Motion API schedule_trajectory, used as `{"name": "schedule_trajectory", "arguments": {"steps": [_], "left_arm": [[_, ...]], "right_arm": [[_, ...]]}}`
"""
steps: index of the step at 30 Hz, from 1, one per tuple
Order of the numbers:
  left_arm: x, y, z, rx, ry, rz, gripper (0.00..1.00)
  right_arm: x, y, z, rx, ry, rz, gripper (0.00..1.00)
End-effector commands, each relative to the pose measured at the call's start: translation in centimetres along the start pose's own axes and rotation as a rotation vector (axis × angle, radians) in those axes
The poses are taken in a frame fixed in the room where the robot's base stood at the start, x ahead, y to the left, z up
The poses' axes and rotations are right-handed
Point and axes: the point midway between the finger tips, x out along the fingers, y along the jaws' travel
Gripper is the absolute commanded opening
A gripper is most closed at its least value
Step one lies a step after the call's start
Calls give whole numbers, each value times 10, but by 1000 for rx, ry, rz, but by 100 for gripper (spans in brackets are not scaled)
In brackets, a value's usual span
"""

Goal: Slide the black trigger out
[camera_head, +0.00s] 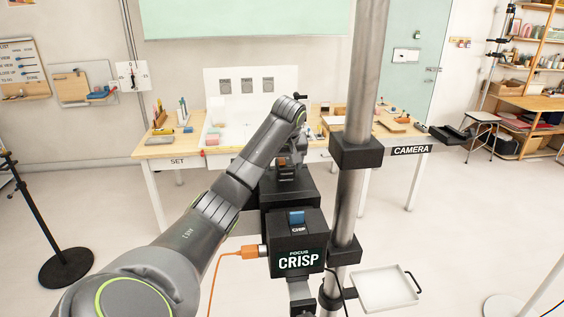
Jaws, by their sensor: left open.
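A black box labelled "FOCUS CRISP" (295,260) is beside a grey vertical pole (362,70) near the middle of the view. A blue piece (296,217) sits on the box's upper part. Behind it is another black block (283,190), with a small reddish-orange patch (282,162) near its top. My left arm reaches in from the lower left and bends down over this block. My left gripper (286,167) is open at the block's top, partly hidden by its own arm. I cannot make out a black trigger for certain. My right gripper is out of view.
An orange cable (233,254) runs into the box's left side. A white tray (383,290) is right of the pole. A wooden table (160,150) with small props stands behind. A black stand (65,265) is at left. Floor between is clear.

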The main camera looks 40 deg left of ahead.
Motion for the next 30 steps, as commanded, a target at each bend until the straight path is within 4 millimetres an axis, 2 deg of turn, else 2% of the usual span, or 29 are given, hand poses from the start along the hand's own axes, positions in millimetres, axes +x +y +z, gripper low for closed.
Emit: {"name": "schedule_trajectory", "arguments": {"steps": [5,6,17,18,24,30], "left_arm": [[0,0,0,0,0,0,71],[0,0,0,0,0,0,68],[0,0,0,0,0,0,21],[0,0,0,0,-1,0,40],[0,0,0,0,-1,0,14],[-1,0,1,0,-1,0,14]], "right_arm": [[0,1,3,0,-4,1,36],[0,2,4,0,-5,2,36],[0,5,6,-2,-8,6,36],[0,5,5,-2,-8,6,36],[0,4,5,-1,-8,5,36],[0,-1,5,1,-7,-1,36]]}}
